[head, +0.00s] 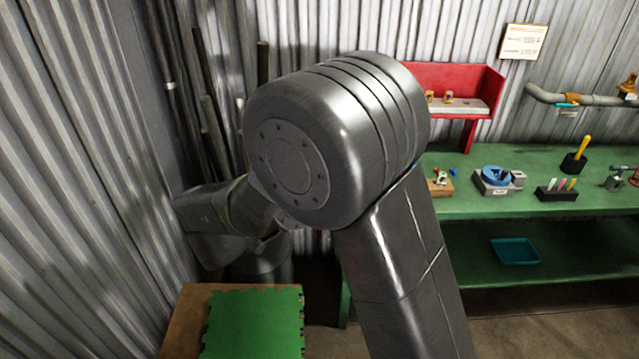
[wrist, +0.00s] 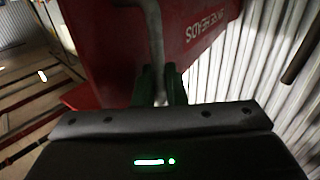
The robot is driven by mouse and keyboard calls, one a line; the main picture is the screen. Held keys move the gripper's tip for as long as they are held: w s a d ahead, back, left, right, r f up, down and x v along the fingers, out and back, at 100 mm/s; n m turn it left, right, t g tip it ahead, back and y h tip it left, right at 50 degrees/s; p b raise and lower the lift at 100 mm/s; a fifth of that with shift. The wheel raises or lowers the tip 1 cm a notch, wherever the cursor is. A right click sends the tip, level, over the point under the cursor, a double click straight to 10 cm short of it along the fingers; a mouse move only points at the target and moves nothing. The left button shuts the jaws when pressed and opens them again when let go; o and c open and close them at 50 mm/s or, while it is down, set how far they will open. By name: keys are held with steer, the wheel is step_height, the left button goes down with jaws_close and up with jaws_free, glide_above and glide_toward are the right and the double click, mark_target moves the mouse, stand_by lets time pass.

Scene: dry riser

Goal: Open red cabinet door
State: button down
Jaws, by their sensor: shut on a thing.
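The dark green fingers of my gripper (wrist: 160,86) are shut on this handle, one on each side. In the head view my arm covers the middle, and my gripper is hidden. A red cabinet or shelf unit (head: 485,82) shows right of my arm, with small brass-coloured items on a pale ledge. Its left part is hidden, so I cannot tell there how the door stands.
Corrugated walls (head: 80,180) stand close on the left. A green mat (head: 252,325) lies in front.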

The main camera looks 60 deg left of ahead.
steer(key=shift+s+a+r, duration=0.2)
steer(key=shift+a+r, duration=0.05)
steer(key=shift+a, duration=0.05)
steer(key=c, duration=1.9)
jaws_free()
steer(key=shift+w+f, duration=0.1)
steer(key=shift+w, duration=0.05)
steer(key=b+v, duration=0.2)
steer(key=v, duration=1.1)
steer(key=shift+s+d, duration=0.15)
steer(key=shift+s, duration=0.25)
